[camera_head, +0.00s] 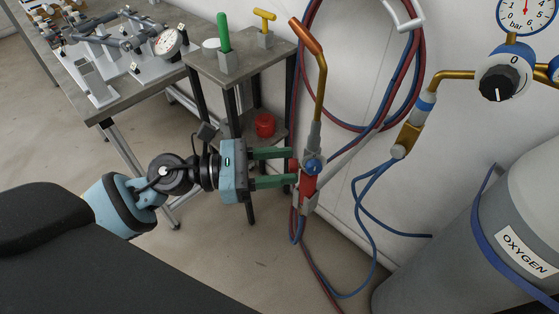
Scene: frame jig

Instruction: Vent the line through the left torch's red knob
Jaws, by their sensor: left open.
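One torch (314,135) hangs upright by the wall, with a copper tip, a brass tube and a grey valve body. A blue knob (313,167) sits on its right side, above a red section (308,187). A small patch of red shows on the torch's left side, between my fingertips; I cannot tell whether it is the red knob or hose. My left gripper (294,167) has a pale blue body and green fingers. It is open, level with the valve body, its fingertips pointing right, close to the torch. Whether they touch is unclear. My right gripper is out of view.
Red and blue hoses (420,62) coil on the wall and hang below the torch. A grey oxygen cylinder (440,262) and regulator (503,77) stand right. A small stand (262,60) holds green and yellow-handled tools, with a red can (265,125) below. A workbench (110,108) is far left.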

